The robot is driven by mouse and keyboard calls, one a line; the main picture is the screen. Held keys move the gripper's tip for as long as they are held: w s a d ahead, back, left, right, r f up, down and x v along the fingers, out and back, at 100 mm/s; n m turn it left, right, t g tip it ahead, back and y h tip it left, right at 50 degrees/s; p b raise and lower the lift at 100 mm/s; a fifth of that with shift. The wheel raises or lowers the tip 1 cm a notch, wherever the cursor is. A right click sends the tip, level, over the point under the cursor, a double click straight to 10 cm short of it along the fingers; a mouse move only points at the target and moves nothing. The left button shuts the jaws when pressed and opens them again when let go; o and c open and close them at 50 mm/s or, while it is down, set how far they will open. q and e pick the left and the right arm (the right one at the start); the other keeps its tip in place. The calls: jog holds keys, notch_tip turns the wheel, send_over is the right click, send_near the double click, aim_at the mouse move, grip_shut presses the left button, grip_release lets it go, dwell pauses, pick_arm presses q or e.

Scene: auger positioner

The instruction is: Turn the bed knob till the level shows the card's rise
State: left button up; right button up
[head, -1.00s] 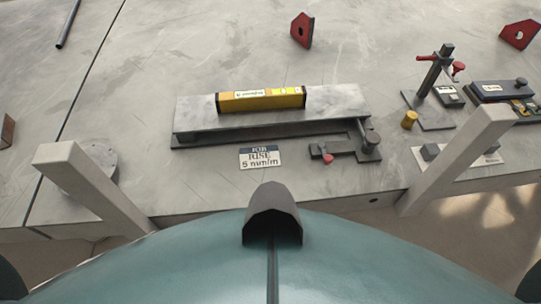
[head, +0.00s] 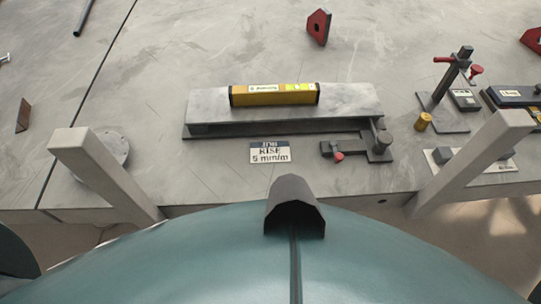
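The grey bed (head: 215,98) lies lengthwise on the table, with a dark gap under its front edge. A yellow level (head: 275,100) rests on top of the bed near its middle; its vial reading is too small to make out. The bed knob (head: 384,140) is a dark round knob at the bed's right end. The card (head: 270,152) lies flat in front of the bed and reads "JOB RISE 5 mm/m". No gripper of mine shows in the head view.
A small red-tipped lever (head: 338,156) sits left of the knob. To the right stand a height gauge (head: 456,80), a brass cylinder (head: 423,122) and a white plate with blocks (head: 490,163). A round grey disc (head: 112,147) lies at left. A red block (head: 318,27) stands behind the bed.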

jog(key=shift+s+d+f, duration=0.1)
jog(key=shift+d, duration=0.05)
dwell(0.4)
jog(key=shift+w, duration=0.3)
dwell(0.3)
